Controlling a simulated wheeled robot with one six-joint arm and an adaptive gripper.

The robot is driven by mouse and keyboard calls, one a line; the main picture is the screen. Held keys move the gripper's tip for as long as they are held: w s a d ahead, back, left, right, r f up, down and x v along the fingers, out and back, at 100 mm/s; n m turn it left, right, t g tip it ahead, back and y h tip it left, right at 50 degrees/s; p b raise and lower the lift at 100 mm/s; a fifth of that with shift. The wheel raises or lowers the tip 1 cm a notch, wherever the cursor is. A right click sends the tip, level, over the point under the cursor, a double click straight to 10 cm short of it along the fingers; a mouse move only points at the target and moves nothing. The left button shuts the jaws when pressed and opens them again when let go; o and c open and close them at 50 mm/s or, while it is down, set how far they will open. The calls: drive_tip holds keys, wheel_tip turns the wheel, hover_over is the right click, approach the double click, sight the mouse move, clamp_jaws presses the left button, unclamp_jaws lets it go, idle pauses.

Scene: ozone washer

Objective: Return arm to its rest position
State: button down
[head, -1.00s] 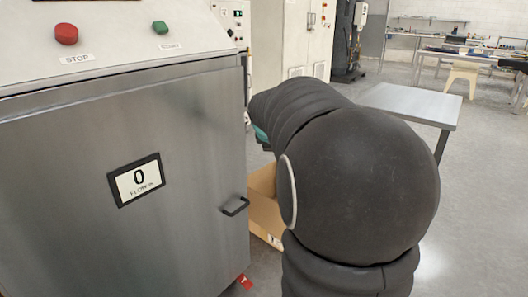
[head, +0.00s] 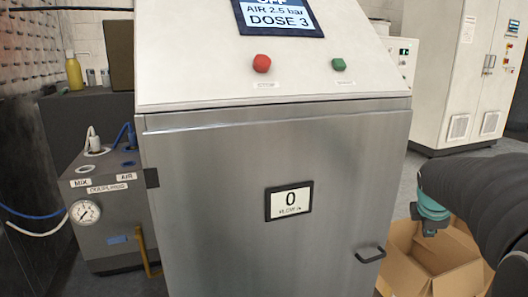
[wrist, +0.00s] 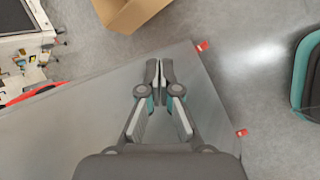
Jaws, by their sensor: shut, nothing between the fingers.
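My arm shows at the right edge in the head view, with a teal ring (head: 432,208) at its wrist end above a cardboard box. My gripper (wrist: 159,72) is in the middle of the wrist view. Its two grey fingers meet at the tips, with nothing between them. A grey metal surface lies behind the fingers in that view; I cannot tell the distance to it.
The steel washer (head: 215,210) fills the middle of the head view, its door shut. The open cardboard box (head: 405,255) stands on the floor to its right. A grey unit with a gauge (head: 85,212) stands left. White cabinets (head: 455,75) stand behind.

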drive_tip(key=s+a+f+m+y, duration=0.1)
drive_tip(key=s+a+m+y, duration=0.1)
drive_tip(key=s+a+m, duration=0.5)
drive_tip(key=s+a+f+m+y, duration=0.2)
drive_tip(key=s+a+m, duration=0.5)
drive_tip(key=s+a, duration=0.9)
drive_tip(key=shift+s+a+m+t, duration=0.15)
drive_tip(key=shift+a+m+t, duration=0.2)
drive_tip(key=shift+a, duration=0.55)
